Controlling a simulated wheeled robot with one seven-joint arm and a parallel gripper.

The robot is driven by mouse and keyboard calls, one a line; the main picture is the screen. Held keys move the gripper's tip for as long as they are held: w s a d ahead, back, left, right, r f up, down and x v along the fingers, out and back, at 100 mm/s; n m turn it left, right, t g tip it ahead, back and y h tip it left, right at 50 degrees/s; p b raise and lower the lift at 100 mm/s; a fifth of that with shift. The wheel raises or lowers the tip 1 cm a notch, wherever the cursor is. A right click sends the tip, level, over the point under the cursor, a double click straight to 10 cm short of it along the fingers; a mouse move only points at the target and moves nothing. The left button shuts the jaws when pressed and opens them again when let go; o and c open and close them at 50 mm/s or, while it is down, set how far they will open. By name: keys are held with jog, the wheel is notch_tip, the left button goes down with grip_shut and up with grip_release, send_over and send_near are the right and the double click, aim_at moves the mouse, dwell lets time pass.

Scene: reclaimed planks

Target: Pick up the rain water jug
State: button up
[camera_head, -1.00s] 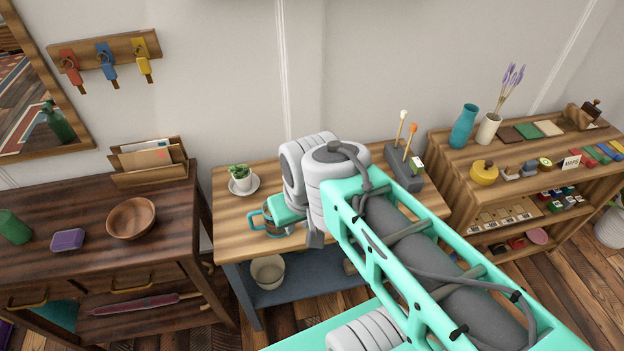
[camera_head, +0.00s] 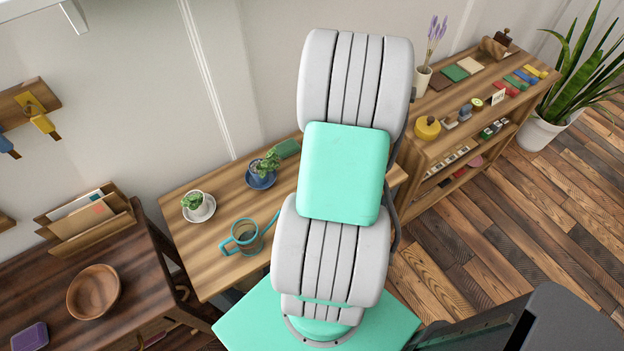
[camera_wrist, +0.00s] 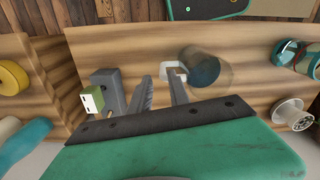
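In the wrist view a clear jug (camera_wrist: 207,67) with bluish-grey contents and a white handle (camera_wrist: 168,68) stands on the wooden table. My gripper (camera_wrist: 158,78) is open, its two grey fingers pointing at the handle side. The right fingertip overlaps the handle's loop; whether it is inside the loop or touching I cannot tell. In the head view my arm hides this jug and my gripper. A teal-handled see-through mug (camera_head: 245,237) stands at the table's left part; it also shows at the right of the wrist view (camera_wrist: 303,58).
Two potted plants, one white-potted (camera_head: 197,206) and one blue-potted (camera_head: 262,172), stand along the table's back. A shelf (camera_head: 440,150) is to the right, a dark cabinet (camera_head: 135,290) to the left.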

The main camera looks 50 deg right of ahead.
jog(key=shift+w+a+f, duration=0.1)
jog(key=shift+w, duration=0.35)
jog(key=f, duration=0.2)
jog(key=f+p, duration=0.1)
jog(key=f, duration=0.3)
jog(key=shift+s+a+f+p, duration=0.15)
jog(key=shift+s+f+p, duration=0.1)
jog(key=shift+f+p, duration=0.15)
jog(key=shift+f, duration=0.45)
jog(key=shift+c, duration=0.4)
grip_shut()
jog(key=shift+r, duration=0.1)
